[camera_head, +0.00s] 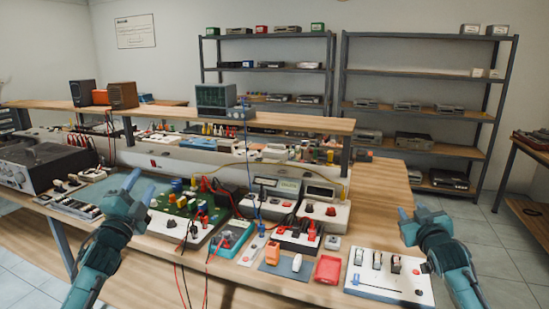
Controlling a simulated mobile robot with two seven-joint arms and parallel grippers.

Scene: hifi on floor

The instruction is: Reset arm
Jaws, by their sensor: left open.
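My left gripper (143,185) is over the left part of the workbench, beside the circuit board. Its blue fingers are apart, with nothing seen between them. My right gripper (409,212) is at the right end of the bench, over the far right corner of the white switch panel (388,279). It points up and to the left, and no object shows in it. Its second finger is not clear, so I cannot tell how far its fingers are apart. Both arms come up from the bottom of the picture, spread wide.
The wooden bench holds a green circuit board (181,207), a red tray (328,269), an orange block (272,253), meters and loose cables. A raised shelf (290,122) carries a green-screened instrument (215,97). Metal racks stand behind. Tiled floor (505,225) is free at right.

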